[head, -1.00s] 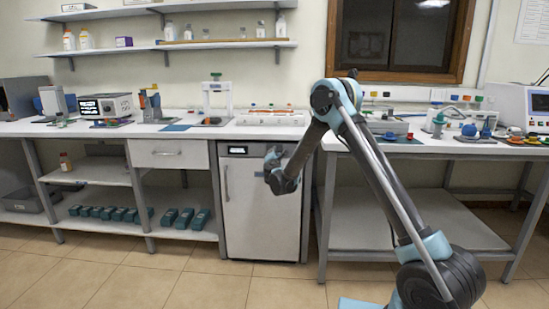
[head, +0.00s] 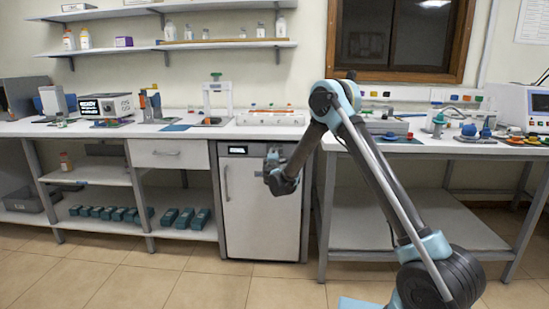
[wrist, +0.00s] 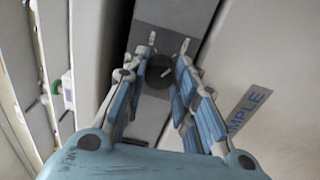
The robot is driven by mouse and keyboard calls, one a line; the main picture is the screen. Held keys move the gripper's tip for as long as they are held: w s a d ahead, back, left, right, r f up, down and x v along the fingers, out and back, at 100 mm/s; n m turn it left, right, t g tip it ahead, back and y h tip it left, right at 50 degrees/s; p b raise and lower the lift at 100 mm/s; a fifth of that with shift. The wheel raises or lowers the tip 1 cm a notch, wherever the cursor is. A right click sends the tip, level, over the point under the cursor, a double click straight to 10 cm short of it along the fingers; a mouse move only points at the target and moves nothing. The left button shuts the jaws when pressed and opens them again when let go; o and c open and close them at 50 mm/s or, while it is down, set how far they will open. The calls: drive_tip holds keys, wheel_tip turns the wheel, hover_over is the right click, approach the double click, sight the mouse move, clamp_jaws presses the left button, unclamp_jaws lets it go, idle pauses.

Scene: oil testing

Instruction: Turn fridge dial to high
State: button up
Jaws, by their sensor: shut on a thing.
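The fridge (head: 262,212) is a white under-counter unit with a dark control strip (head: 240,150) along its top edge. In the wrist view the dial (wrist: 160,70) is a dark round knob with a small light pointer, on the grey panel. My gripper (head: 272,160) is in front of the upper right part of the fridge. In the wrist view its fingers (wrist: 165,62) stand on both sides of the dial, shut on it. The dial's markings cannot be read, and the fingers partly hide it.
The counter (head: 225,132) above the fridge carries a rack (head: 270,118) and lab devices. A vertical handle (head: 226,183) is on the fridge door's left side. In the wrist view a "SAMPLE" label (wrist: 248,110) is right of the fingers. The floor before the fridge is clear.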

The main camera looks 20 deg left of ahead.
drive_tip(key=shift+w+d+f, duration=0.1)
drive_tip(key=shift+d, duration=0.25)
drive_tip(key=o, duration=1.1)
drive_tip(key=shift+w, duration=0.1)
drive_tip(key=shift+a, duration=0.15)
drive_tip(key=v, duration=1.2)
